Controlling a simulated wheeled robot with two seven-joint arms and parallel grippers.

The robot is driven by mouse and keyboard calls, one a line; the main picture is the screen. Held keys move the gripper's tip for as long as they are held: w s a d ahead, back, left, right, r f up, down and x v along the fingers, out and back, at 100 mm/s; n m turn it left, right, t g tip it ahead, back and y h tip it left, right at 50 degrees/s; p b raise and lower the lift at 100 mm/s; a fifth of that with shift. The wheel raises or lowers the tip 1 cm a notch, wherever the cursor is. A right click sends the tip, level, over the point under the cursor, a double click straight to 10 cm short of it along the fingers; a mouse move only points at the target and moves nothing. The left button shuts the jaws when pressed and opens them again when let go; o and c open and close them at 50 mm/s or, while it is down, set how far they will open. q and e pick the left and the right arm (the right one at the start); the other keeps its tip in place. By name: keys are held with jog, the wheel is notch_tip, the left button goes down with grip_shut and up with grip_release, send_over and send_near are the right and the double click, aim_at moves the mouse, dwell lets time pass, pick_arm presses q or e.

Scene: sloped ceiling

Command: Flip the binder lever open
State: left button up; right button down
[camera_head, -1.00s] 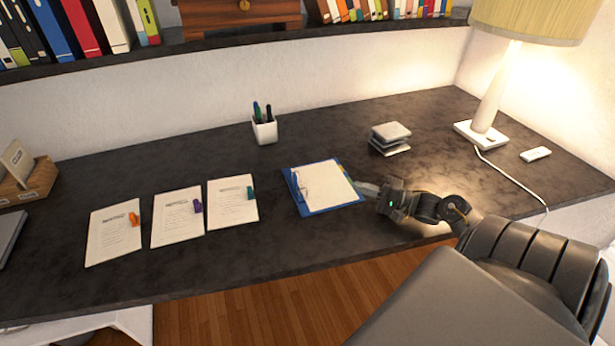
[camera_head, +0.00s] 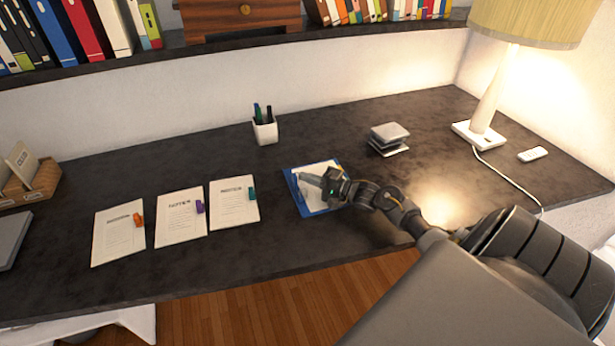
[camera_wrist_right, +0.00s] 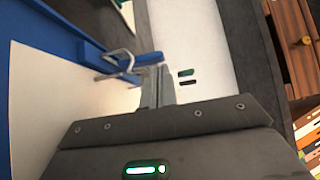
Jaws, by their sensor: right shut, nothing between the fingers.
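The blue binder (camera_head: 291,188) lies open on the desk with white paper (camera_head: 317,168) on it. My right gripper (camera_head: 305,178) reaches over it from the right, its shut, empty fingertips near the ring side at the left. In the right wrist view the gripper (camera_wrist_right: 158,72) is close to the metal rings (camera_wrist_right: 117,62), beside a small blue piece (camera_wrist_right: 150,58) that may be the lever. I cannot tell whether the fingertips touch it. The gripper and forearm hide part of the binder in the head view. My left gripper is out of view.
Three note sheets (camera_head: 180,216) with coloured clips lie left of the binder. A white pen cup (camera_head: 265,132) stands behind it. A small stack (camera_head: 389,138) and a lamp (camera_head: 481,134) are at the right. Desk around the binder is clear.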

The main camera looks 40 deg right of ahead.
aim_at(295, 178)
jog(key=shift+w+a, duration=0.1)
jog(key=shift+a, duration=0.05)
jog(key=shift+a+r+p, duration=0.1)
jog(key=shift+r+p, duration=0.2)
jog(key=shift+p, duration=0.5)
jog(key=n+g+p, duration=0.1)
jog(key=p, duration=0.1)
jog(key=a+n+h+p, duration=0.1)
jog(key=p, duration=0.2)
jog(key=shift+w+a+r+g, duration=0.2)
jog(key=shift+w+r+g, duration=0.05)
jog(key=shift+r+g, duration=0.15)
jog(key=shift+w+a+p, duration=0.25)
jog(key=shift+a+p, duration=0.35)
jog(key=shift+p, duration=0.35)
jog(key=shift+f, duration=0.25)
jog(key=s+d+r, duration=0.3)
jog(key=s+r, duration=0.3)
jog(key=s, duration=0.3)
jog(key=s+d+r, duration=0.4)
jog(key=s+r, duration=0.2)
jog(key=s, duration=0.3)
jog(key=shift+d+p, duration=0.2)
jog(key=shift+p, duration=0.2)
jog(key=shift+r, duration=0.1)
